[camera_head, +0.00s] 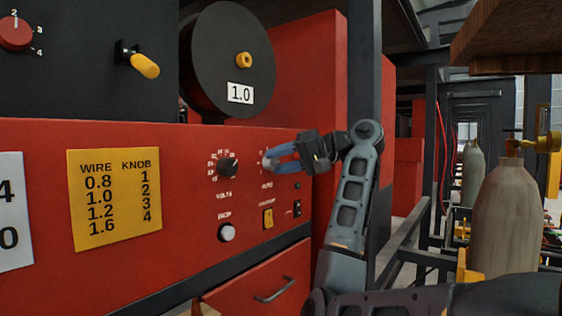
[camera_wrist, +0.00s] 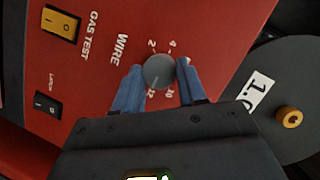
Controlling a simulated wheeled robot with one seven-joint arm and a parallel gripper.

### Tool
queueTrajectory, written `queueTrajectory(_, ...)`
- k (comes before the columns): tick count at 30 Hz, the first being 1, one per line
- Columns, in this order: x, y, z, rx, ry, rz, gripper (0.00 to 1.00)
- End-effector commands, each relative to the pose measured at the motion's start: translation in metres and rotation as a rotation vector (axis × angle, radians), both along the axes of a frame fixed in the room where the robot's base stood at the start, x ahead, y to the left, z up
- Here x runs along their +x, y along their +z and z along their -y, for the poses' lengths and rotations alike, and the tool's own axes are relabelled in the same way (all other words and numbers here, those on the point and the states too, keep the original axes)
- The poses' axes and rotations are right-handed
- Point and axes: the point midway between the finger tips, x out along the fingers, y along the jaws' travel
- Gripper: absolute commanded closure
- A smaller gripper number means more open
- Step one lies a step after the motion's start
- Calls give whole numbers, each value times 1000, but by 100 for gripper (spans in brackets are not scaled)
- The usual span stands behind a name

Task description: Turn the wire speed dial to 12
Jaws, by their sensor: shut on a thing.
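The wire speed dial (camera_wrist: 159,70) is a round grey knob on the red panel, beside the word WIRE, in the wrist view. Marks 2, 4, 10 and 12 show around it; my fingers hide others. A faint pale line on the knob seems to point toward the 12 mark, but it is too small to be sure. My gripper (camera_wrist: 160,75) is shut on the dial, with one blue finger on each side.
The black volts dial (camera_head: 228,167) sits left of my gripper. Below are a yellow gas test switch (camera_head: 268,218) and a black latch switch (camera_head: 297,208). A black spool (camera_head: 230,60) marked 1.0 is above. A gas cylinder (camera_head: 502,215) stands right of my arm.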

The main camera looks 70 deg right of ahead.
Motion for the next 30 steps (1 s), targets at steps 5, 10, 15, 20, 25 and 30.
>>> queueTrajectory(5, 0, -3, 0, 3, 1, -6, 52)
queueTrajectory(10, 0, -2, 0, 1, 1, -4, 35)
queueTrajectory(15, 0, -1, 0, 0, 0, -2, 34)
queueTrajectory(20, -4, 0, 1, -1, 0, -1, 34)
queueTrajectory(25, -26, 4, 2, -3, -2, -1, 34)
queueTrajectory(30, -54, 11, 4, -2, -4, -3, 34)
